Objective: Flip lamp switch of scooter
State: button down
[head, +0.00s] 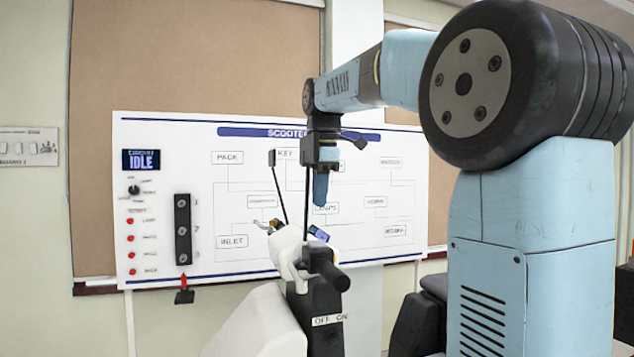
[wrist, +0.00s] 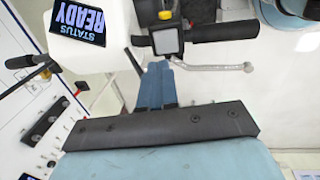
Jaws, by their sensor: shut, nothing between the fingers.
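The scooter's white front (head: 290,250) stands low in the middle of the head view, with a black handlebar grip (head: 327,268). An OFF ON label (head: 328,320) is on the dark part below the grip; I cannot make out a switch lever there. My gripper (head: 320,192) is shut and empty, pointing down above the handlebar. In the wrist view my gripper's fingers (wrist: 157,68) lie together just below a dark box with a pale face (wrist: 167,41). A small yellow part (wrist: 165,15) shows above that box. Whether the fingertips touch it I cannot tell.
A STATUS READY screen (wrist: 78,22) sits on the scooter. A metal brake lever (wrist: 215,67) and black grip (wrist: 222,31) extend right of the fingers. A mirror stalk (head: 279,190) rises from the handlebar. A white diagram board (head: 190,145) with an IDLE display stands behind.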

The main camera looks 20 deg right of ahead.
aim_at(317, 241)
jog(key=f, duration=0.2)
jog(key=w+f, duration=0.1)
jog(key=f, duration=0.5)
jog(key=shift+w+f, duration=0.15)
